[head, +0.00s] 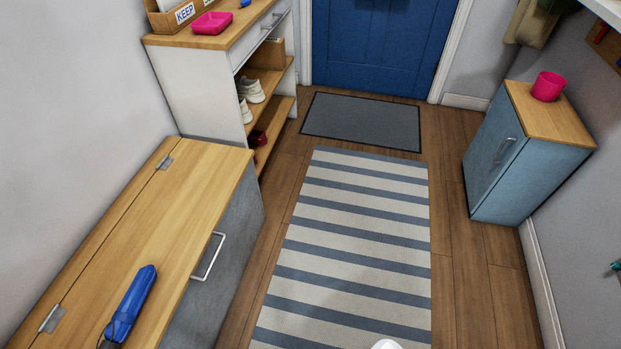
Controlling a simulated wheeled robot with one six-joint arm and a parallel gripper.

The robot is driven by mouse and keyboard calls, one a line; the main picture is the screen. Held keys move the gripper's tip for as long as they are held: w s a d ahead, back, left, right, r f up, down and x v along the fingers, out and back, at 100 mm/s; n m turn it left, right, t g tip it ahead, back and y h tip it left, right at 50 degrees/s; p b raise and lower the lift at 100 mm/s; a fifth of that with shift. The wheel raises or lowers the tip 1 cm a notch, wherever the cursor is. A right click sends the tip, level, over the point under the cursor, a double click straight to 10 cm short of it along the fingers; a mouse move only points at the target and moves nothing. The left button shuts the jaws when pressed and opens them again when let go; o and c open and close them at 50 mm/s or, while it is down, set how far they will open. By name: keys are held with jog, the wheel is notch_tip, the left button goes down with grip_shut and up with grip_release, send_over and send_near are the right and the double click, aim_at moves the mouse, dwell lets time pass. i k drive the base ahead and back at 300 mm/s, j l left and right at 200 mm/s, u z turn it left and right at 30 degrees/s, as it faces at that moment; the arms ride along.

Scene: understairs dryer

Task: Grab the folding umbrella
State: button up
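A blue folding umbrella (131,303) lies closed on the wooden lid of a grey bench chest (186,190) at the lower left of the head view. It lies at a slant, with its far end pointing up and to the right. Its near end is dark, with a strap or handle at the bottom edge of the picture, where it may be cut off. Nothing is touching the umbrella from above. My gripper is not in view, so its distance from the umbrella and its opening do not show.
The chest has metal hinges and a front handle (208,256). A shoe shelf (192,75) with a pink tray (212,22) stands behind it. A striped rug (350,240) covers the clear floor. A blue cabinet (512,170) with a pink cup (547,87) stands right; a blue door (385,45) is at the back.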

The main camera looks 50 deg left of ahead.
aim_at(122, 323)
jog(key=l+u, duration=0.1)
jog(key=u, duration=0.8)
jog(key=l+u, duration=0.1)
jog(key=u, duration=0.35)
jog(key=k+u, duration=0.1)
jog(key=u, duration=0.8)
jog(key=k+u, duration=0.15)
jog(key=u, duration=0.8)
jog(key=k+j+z, duration=0.2)
jog(key=k, duration=0.2)
